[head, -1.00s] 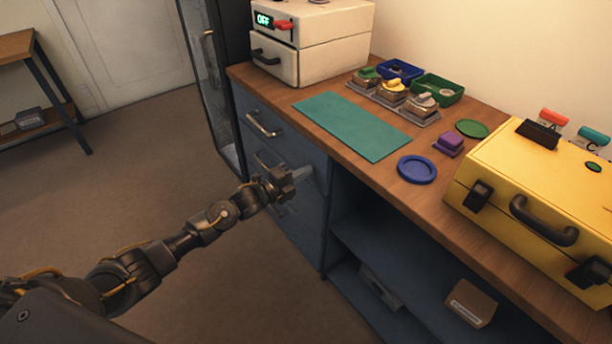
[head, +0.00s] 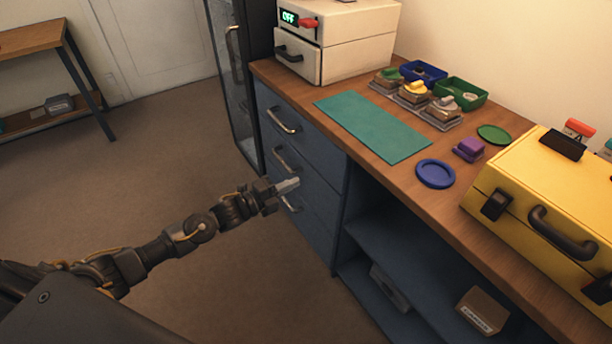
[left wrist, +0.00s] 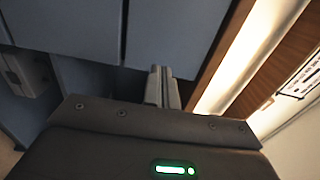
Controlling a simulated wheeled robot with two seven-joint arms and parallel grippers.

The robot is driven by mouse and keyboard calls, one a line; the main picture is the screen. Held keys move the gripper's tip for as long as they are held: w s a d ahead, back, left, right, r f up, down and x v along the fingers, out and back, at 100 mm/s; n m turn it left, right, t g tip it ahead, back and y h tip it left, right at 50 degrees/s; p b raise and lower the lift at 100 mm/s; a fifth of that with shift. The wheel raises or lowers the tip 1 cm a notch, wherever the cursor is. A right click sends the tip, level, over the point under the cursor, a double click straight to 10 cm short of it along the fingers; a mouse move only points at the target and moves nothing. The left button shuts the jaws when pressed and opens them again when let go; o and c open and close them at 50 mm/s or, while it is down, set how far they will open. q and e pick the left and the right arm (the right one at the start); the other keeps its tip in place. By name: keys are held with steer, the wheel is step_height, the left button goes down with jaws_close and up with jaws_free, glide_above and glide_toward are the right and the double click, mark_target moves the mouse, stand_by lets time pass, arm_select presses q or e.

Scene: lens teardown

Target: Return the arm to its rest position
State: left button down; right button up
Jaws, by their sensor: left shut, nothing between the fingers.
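My left arm reaches in from the left in the head view. Its gripper (head: 288,186) is shut and empty, in front of the blue-grey drawer cabinet (head: 318,213) and below the level of the worktop. In the left wrist view the two fingers (left wrist: 164,74) lie together with nothing between them. I cannot tell from the head view how far the fingertips are from the drawer fronts. My right gripper is not in view.
The wooden worktop (head: 405,192) holds a teal mat (head: 373,126), a blue round dish (head: 435,174), a purple block (head: 468,149), a yellow case (head: 510,185) and a white drawer unit (head: 360,40). An open shelf (head: 400,235) lies right of the drawers. Floor on the left is clear.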

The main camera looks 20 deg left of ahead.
arm_select(q)
steer(key=v, duration=0.3)
steer(key=shift+s, duration=0.2)
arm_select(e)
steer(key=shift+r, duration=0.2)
